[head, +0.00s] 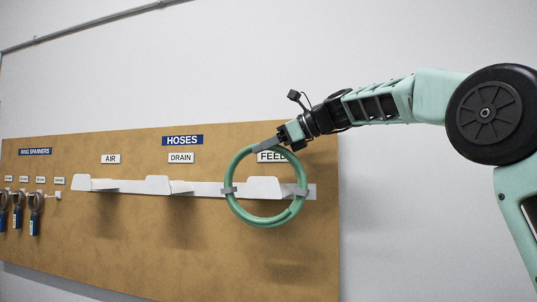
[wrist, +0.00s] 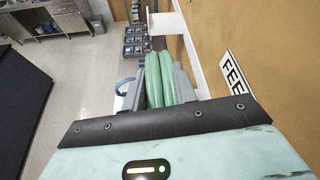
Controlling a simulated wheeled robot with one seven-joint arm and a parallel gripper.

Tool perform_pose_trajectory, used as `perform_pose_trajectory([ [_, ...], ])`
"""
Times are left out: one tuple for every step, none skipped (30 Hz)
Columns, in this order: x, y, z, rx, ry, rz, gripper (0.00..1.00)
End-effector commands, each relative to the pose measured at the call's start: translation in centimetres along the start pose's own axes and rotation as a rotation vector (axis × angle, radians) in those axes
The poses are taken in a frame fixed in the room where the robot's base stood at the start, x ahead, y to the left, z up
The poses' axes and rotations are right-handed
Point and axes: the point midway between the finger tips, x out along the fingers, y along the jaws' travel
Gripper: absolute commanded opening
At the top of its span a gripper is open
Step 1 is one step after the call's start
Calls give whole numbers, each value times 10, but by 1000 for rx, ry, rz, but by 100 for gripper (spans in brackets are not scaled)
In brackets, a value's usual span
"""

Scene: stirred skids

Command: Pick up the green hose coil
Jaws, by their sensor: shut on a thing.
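The green hose coil (head: 264,222) is a ring with grey ties at its left and right sides, upright in front of the board at the FEED place. My gripper (head: 268,143) is shut on the top of the coil. In the wrist view the green hose (wrist: 160,78) lies between the two grey fingers of my gripper (wrist: 161,86). The white FEED holder (head: 265,188) shows through the ring's opening. I cannot tell whether the coil touches the holder or still hangs around its arm. The FEED label (head: 268,157) is partly covered by the coil.
The brown board (head: 200,235) carries empty AIR (head: 80,183) and DRAIN (head: 158,185) holders to the left. Several ring spanners (head: 35,212) hang at far left. The wall right of the board is bare. The wrist view shows a workbench (wrist: 50,20) and crates (wrist: 136,42) beyond.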

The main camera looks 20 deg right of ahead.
Motion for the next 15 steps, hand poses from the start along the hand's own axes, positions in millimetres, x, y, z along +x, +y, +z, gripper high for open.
perform_pose_trajectory([
  [0, 11, 0, -4, -3, -1, 0],
  [0, 16, 1, -4, -3, -1, 0],
  [-1, 24, 2, -5, -4, -2, 0],
  [-1, 30, 3, -5, -4, -2, 0],
  [-2, 36, 4, -5, -4, -1, 0],
  [-2, 47, 6, -5, -5, -1, 0],
  [-3, 54, 7, -6, -5, 0, 0],
  [-3, 62, 8, -5, -4, 0, 0],
  [-4, 71, 10, -6, -4, -1, 0],
  [-5, 78, 11, -6, -4, -1, 0],
  [-5, 85, 13, -6, -4, -1, 0],
  [-6, 93, 15, -5, -4, -1, 0],
  [-7, 99, 16, -5, -5, -2, 0],
  [-7, 105, 17, -4, -4, -2, 0],
  [-8, 112, 19, -4, -4, -1, 0],
])
